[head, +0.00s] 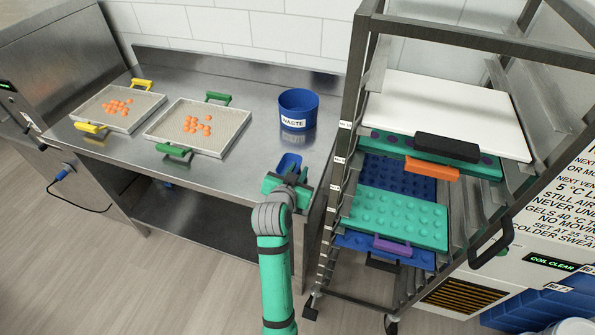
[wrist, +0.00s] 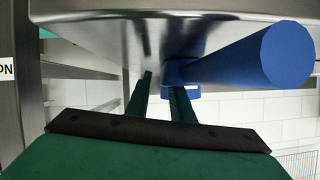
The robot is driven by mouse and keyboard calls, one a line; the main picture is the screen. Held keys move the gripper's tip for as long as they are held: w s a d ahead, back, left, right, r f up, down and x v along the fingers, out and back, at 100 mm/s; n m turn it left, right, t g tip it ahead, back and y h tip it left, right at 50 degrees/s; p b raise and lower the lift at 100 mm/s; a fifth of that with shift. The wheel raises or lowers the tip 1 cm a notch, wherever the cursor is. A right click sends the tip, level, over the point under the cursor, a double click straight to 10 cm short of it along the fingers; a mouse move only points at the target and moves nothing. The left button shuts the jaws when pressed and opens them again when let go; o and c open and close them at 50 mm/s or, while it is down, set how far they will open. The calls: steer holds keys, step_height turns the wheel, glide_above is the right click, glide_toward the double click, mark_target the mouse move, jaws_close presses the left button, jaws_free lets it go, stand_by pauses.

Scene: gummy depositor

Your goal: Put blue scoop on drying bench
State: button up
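The blue scoop (head: 289,162) is at the right front of the steel bench (head: 250,125), just beyond my gripper (head: 287,183), which covers part of it. In the wrist view, a thick blue handle (wrist: 245,60) comes toward the camera beside the right finger. I cannot tell whether the scoop rests fully on the steel.
A blue waste tub (head: 298,110) stands behind the scoop. Two mesh trays with orange gummies, one with green handles (head: 198,127) and one with yellow handles (head: 118,107), lie to the left. A tall rack (head: 351,120) with several moulds stands close on the right.

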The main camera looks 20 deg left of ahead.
steer(key=shift+d+r, duration=0.1)
steer(key=shift+r, duration=0.1)
steer(key=shift+s+r, duration=0.15)
steer(key=shift+s, duration=0.2)
steer(key=v, duration=1)
steer(key=shift+s+a, duration=0.2)
steer(key=shift+a, duration=0.05)
steer(key=shift+s+d+r, duration=0.15)
steer(key=shift+s+r, duration=0.05)
steer(key=shift+s, duration=0.15)
steer(key=shift+d, duration=0.1)
